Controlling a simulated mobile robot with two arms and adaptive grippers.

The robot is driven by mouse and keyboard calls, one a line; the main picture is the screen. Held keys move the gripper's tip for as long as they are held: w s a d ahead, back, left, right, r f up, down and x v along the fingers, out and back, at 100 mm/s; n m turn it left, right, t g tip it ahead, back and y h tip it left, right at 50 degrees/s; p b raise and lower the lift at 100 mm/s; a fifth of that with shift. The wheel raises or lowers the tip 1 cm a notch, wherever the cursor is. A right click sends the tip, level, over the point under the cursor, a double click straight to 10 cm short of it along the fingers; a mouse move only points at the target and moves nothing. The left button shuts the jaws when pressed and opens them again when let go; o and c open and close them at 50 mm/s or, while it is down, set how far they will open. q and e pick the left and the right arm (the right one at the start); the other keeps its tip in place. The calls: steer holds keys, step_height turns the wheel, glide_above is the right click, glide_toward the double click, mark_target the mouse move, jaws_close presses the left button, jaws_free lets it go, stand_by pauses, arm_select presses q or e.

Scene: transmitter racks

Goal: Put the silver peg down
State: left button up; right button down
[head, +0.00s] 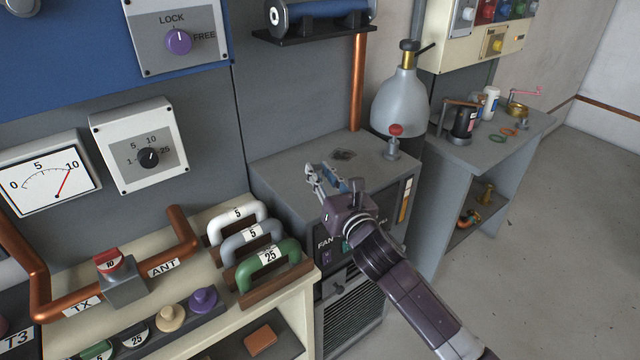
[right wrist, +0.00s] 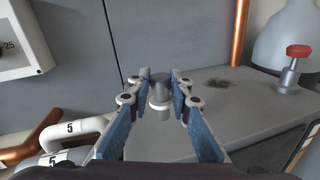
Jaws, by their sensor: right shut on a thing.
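My right gripper (head: 335,183) is over the top of the grey cabinet (head: 275,173), near its front edge. In the right wrist view the silver peg (right wrist: 160,92) stands between the blue finger pads of this gripper (right wrist: 160,82), which is shut on it. The peg has a darker grey upper part and a paler collar below. I cannot tell whether its lower end touches the cabinet top. In the head view I cannot make the peg out clearly among the fingers. My left gripper is not in view.
A dark patch (head: 344,154) marks the cabinet top behind the gripper. Several numbered handles, including a green one (head: 268,262), stand on the bench at left.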

steer(key=shift+f, duration=1.55)
steer(key=shift+f, duration=0.15)
steer(key=c, duration=1.8)
jaws_free()
steer(key=shift+o, duration=0.2)
steer(key=shift+s+r, duration=0.1)
steer(key=shift+r, duration=0.1)
steer(key=b+v, duration=0.1)
steer(key=v, duration=1.1)
